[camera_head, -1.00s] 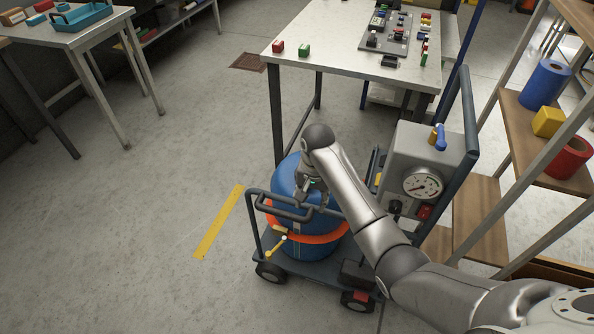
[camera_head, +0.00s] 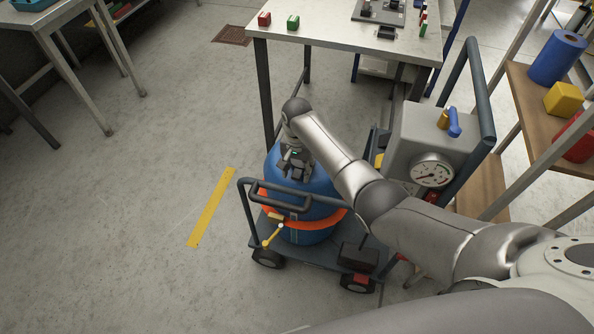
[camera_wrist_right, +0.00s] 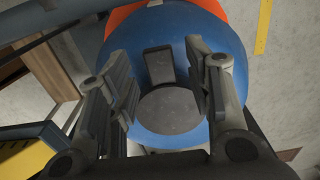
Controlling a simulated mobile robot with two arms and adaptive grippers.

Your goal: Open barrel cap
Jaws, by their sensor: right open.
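A blue barrel (camera_head: 322,186) with an orange strap (camera_head: 331,220) stands on a dark wheeled cart (camera_head: 322,258). My right gripper (camera_head: 295,176) is over the barrel's top, pointing down, and hides much of it. In the right wrist view, the barrel (camera_wrist_right: 180,30) lies below the open fingers of my right gripper (camera_wrist_right: 168,92). A round dark grey cap (camera_wrist_right: 168,110) and a grey raised tab (camera_wrist_right: 158,65) show between the fingers. The fingers stand on both sides with gaps, apparently holding nothing. My left gripper is out of view.
The cart's dark handrail (camera_head: 300,193) runs close in front of the barrel. A grey gauge box (camera_head: 435,150) stands at the right. A worktable (camera_head: 335,60) is behind, and a shelf with coloured items (camera_head: 535,125) is at the right.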

